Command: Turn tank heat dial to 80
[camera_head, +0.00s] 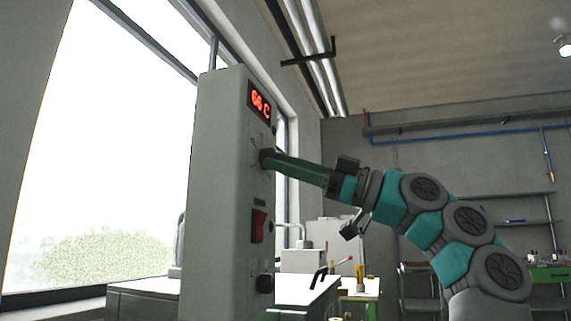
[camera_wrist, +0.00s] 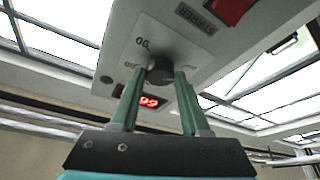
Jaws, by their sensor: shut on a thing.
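The tank heat dial (camera_wrist: 160,71) is a dark round knob on the face of a tall grey control box (camera_head: 215,190). My gripper (camera_head: 270,159) reaches the dial from the right in the head view. In the wrist view my gripper (camera_wrist: 160,80) has its two green fingers shut on the dial, one on each side. The red display (camera_head: 260,101) above the dial reads 66 C. It shows upside down in the wrist view (camera_wrist: 149,101), partly hidden by the dial and a finger. The dial's pointer mark cannot be made out.
A red switch (camera_head: 258,225) sits below the dial, with a second dark knob (camera_head: 265,283) lower down. A bench (camera_head: 300,292) with a lever stands behind the box. A large window (camera_head: 120,140) is at left, and shelves (camera_head: 510,195) are at right.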

